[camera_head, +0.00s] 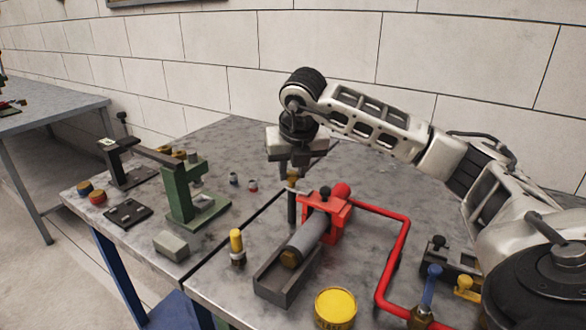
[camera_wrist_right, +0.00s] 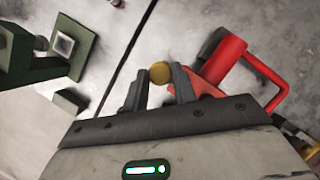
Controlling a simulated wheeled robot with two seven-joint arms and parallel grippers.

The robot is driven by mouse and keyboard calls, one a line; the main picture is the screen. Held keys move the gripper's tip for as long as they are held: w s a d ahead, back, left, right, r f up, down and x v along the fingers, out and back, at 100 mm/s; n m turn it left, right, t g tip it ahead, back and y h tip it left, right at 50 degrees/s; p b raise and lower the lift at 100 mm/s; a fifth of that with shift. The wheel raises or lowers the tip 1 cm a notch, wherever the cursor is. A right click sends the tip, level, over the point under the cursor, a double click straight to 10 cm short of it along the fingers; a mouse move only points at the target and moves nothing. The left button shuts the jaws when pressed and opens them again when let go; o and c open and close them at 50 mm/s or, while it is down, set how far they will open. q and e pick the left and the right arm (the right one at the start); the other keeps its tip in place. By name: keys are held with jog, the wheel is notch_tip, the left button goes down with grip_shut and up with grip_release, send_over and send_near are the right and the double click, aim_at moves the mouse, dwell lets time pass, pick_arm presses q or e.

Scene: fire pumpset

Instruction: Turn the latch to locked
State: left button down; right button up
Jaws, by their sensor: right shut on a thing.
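My right gripper (camera_head: 291,168) points down over the far half of the bench, just left of the red pump body. Its fingers are shut on a brass-coloured knob (camera_head: 292,180) on top of a dark upright post (camera_head: 292,205). In the right wrist view the round brass knob (camera_wrist_right: 160,72) shows between the two grey fingertips (camera_wrist_right: 158,82). No part is clearly marked as the latch, and no locked mark is readable. My left gripper is out of view.
A red clamp (camera_head: 326,203) and grey cylinder (camera_head: 307,238) stand close to the right, with a red pipe (camera_head: 406,240) beyond. A green stand (camera_head: 186,195) is at left. A yellow-capped plug (camera_head: 237,245) and yellow tin (camera_head: 335,306) stand in front. The bench's back is clear.

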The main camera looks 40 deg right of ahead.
jog(key=shift+r, duration=0.1)
jog(key=o, duration=1)
pick_arm(q)
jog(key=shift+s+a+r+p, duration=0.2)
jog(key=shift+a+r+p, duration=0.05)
jog(key=shift+p, duration=0.95)
pick_arm(e)
jog(key=v, duration=1.6)
jog(key=shift+s, duration=0.1)
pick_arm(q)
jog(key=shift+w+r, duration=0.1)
